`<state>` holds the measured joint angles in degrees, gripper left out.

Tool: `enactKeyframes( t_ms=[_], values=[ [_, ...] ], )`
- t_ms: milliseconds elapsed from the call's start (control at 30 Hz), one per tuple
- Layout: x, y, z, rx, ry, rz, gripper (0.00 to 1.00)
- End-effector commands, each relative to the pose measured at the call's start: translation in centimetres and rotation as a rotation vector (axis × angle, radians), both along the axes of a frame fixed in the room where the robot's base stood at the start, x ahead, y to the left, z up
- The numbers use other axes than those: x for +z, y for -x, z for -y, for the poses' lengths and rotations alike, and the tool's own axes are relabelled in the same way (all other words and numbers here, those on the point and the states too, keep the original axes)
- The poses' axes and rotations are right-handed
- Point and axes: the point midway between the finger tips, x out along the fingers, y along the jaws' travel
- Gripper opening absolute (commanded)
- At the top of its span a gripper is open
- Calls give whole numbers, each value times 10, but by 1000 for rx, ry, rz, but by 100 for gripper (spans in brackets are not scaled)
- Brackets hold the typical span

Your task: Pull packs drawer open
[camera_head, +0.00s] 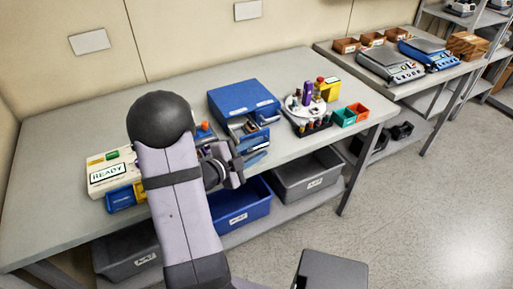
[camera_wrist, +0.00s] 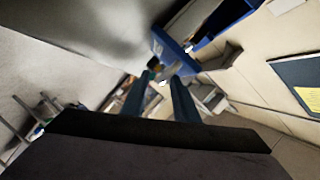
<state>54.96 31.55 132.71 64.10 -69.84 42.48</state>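A blue drawer cabinet (camera_head: 238,95) stands on the grey table. Its front faces the table's front edge, and drawer-like blue parts (camera_head: 257,139) stick out there. I cannot tell which is the packs drawer or how far it is out. My gripper (camera_head: 236,168) is just in front of and below the cabinet's front, near the table edge. In the wrist view its two dark fingers (camera_wrist: 161,80) are apart, with no held object seen between them. A blue structure (camera_wrist: 172,48) lies beyond the fingertips there; a handle is not clear.
A round carousel of bottles (camera_head: 303,107), a yellow box (camera_head: 330,89), and teal and orange bins (camera_head: 344,117) stand to the right. Blue (camera_head: 243,214) and grey (camera_head: 306,180) bins sit below the tabletop.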

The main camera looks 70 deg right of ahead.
Motion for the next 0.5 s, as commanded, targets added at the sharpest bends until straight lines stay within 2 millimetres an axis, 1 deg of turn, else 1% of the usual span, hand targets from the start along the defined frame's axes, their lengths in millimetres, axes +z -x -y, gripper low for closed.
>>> enactKeyframes(
  t_ms=[67, 100, 167, 200, 400, 500],
  values=[
    [0, 0, 0, 0, 0, 0, 27],
    [0, 0, 0, 0, 0, 0, 25],
    [0, 0, 0, 0, 0, 0, 10],
    [0, 0, 0, 0, 0, 0, 1],
    [0, 0, -1, 0, -1, -1, 0],
    [-1, 5, -5, -1, -1, -2, 0]
  ],
)
